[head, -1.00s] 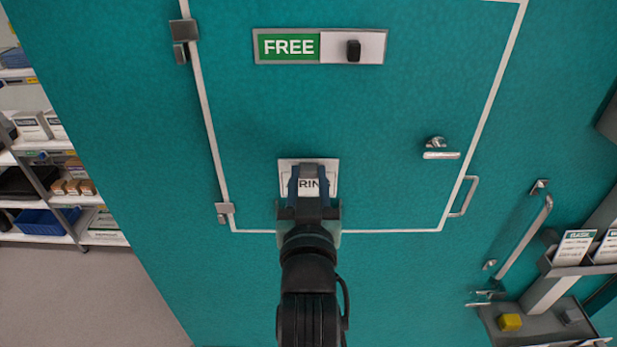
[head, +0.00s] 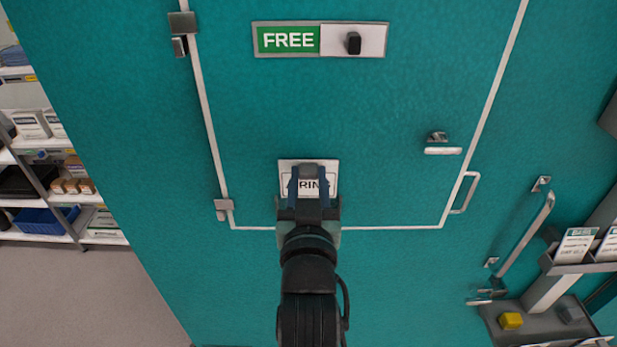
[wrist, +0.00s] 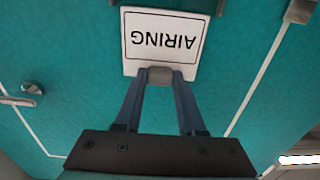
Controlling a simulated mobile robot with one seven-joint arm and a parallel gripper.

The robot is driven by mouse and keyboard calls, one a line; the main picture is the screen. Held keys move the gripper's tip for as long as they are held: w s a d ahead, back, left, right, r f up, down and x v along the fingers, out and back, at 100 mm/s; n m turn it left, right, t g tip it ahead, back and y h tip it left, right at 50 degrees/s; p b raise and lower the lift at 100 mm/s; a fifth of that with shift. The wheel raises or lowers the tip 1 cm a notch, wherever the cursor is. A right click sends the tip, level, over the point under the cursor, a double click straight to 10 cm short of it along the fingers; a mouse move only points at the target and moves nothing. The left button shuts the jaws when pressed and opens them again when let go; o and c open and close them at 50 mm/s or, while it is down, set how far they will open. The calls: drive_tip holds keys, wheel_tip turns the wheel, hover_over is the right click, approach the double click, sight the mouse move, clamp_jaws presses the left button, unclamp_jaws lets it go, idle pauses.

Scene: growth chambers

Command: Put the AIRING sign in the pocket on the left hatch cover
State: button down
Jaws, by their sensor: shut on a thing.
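The AIRING sign (head: 286,168) is a white plate with black letters, held in front of the lower part of the teal hatch cover (head: 350,110). My gripper (head: 311,178) is shut on a small grey tab on the sign. In the wrist view the sign (wrist: 140,52) appears upside down, with the fingertips on the tab (wrist: 160,75) at its top edge. A grey edge (wrist: 205,5) shows behind the sign there, possibly the pocket's rim. My gripper and arm hide much of this area in the head view, so I cannot tell whether the sign is inside the pocket.
A FREE indicator (head: 290,40) with a black knob is higher on the cover. A handle (head: 443,150) is on the right and hinges (head: 224,208) on the left. Shelves (head: 60,240) stand far left. A rack with cards (head: 575,246) is at lower right.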

sight(308, 184)
drive_tip(key=shift+f, duration=0.25)
idle(0.3)
drive_tip(key=shift+f+b, duration=0.35)
drive_tip(key=shift+b, duration=0.05)
drive_tip(key=shift+f, duration=0.1)
idle(0.4)
drive_tip(key=shift+f+b, duration=0.5)
drive_tip(key=shift+f, duration=0.15)
drive_tip(key=shift+f+b, duration=0.35)
drive_tip(key=shift+b, duration=0.05)
drive_tip(key=shift+f, duration=0.35)
idle(0.5)
drive_tip(key=shift+c, duration=2.1)
unclamp_jaws()
